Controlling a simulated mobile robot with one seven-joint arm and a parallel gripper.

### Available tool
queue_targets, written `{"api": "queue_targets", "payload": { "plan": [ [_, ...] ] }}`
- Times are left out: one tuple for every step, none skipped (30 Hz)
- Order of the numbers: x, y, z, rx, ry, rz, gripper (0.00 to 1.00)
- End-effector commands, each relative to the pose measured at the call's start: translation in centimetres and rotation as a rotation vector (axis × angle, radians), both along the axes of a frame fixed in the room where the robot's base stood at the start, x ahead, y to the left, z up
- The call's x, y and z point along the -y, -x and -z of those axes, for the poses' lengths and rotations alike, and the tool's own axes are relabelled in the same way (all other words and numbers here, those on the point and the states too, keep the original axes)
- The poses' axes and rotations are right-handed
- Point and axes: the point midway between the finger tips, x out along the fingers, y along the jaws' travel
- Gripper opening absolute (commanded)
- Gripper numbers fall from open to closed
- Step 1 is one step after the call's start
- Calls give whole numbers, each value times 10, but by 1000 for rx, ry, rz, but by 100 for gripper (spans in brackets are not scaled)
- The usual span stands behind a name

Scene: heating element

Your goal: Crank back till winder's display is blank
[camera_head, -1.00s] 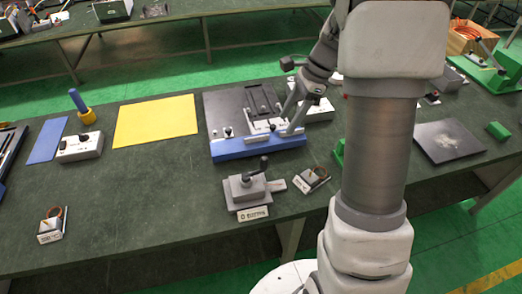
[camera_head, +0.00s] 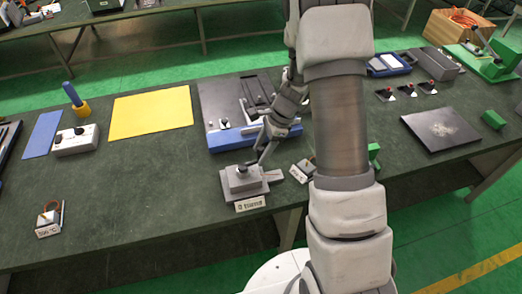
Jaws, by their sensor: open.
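The winder (camera_head: 243,182) is a small grey block on a grey base near the table's front edge, with a dark crank on top. A pale plate (camera_head: 250,203) with small dark text is at its front; the text is too small to read surely. My gripper (camera_head: 263,156) is open and points down just behind and right of the crank. Whether a finger touches the crank cannot be told from this view.
A blue-fronted dark fixture (camera_head: 235,138) lies behind the winder, under my arm. A small labelled stand (camera_head: 304,170) is close on the right. A yellow sheet (camera_head: 150,115) and a white control box (camera_head: 76,140) are at left. The front-left table is mostly clear.

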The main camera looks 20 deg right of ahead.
Motion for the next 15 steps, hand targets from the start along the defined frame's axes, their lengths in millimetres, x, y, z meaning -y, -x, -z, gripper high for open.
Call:
{"api": "queue_targets", "payload": {
  "plan": [
    [-1, 0, 1, -1, 0, 0, 61],
    [-1, 0, 2, -1, 0, 0, 61],
    [-1, 0, 2, -1, 0, 0, 61],
    [-1, 0, 2, -1, 0, 0, 61],
    [-1, 0, 2, -1, 0, 0, 61],
    [-1, 0, 2, -1, 0, 0, 61],
    [-1, 0, 2, -1, 0, 0, 61],
    [-1, 0, 2, -1, 0, 0, 61],
    [-1, 0, 2, -1, 0, 0, 55],
    [-1, 0, 2, -1, 0, 0, 50],
    [-1, 0, 2, 0, 0, 0, 45],
    [-1, 0, 2, 0, 0, 0, 37],
    [-1, 0, 1, 0, 0, 0, 32],
    [-1, 0, 1, 0, 0, 0, 27],
    [-1, 0, 1, 0, 0, 0, 19]
  ]
}}
